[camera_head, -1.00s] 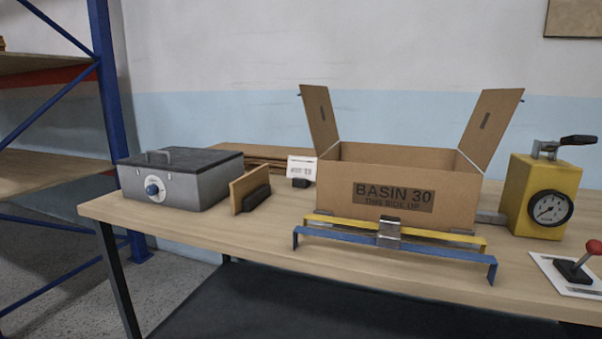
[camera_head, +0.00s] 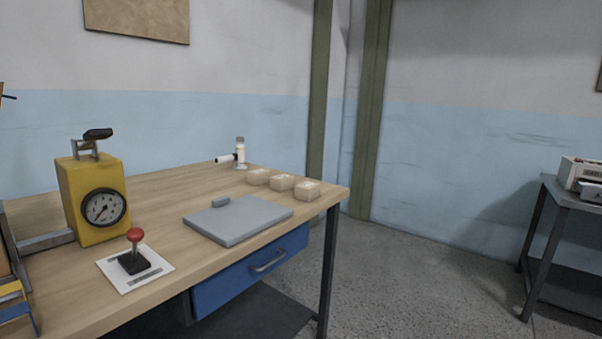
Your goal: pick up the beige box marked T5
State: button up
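Three small beige boxes stand in a row near the far right corner of the wooden table (camera_head: 165,200): a left one (camera_head: 258,177), a middle one (camera_head: 281,183) and a right one (camera_head: 306,191). Any marks on them are too small to read, so I cannot tell which is T5. My gripper is not in view.
A grey flat plate with a handle (camera_head: 238,219) lies in front of the boxes. A yellow gauge block (camera_head: 92,200) and a red-knobbed lever (camera_head: 134,252) are at left. Open floor (camera_head: 430,285) lies right, before a dark table (camera_head: 560,215).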

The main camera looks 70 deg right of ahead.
aim_at(258, 177)
jog(key=i+l+z, duration=0.15)
jog(key=l, duration=0.35)
jog(key=i+l+z, duration=0.15)
jog(key=l, duration=0.3)
jog(key=i+l+z, duration=0.1)
jog(key=l, duration=0.4)
jog(key=i+l+z, duration=0.15)
jog(key=l, duration=0.3)
jog(key=i+l+z, duration=0.15)
jog(key=l, duration=0.25)
jog(key=i+l+z, duration=0.15)
jog(key=l, duration=0.25)
jog(key=i+l+z, duration=0.15)
jog(key=i+l, duration=0.2)
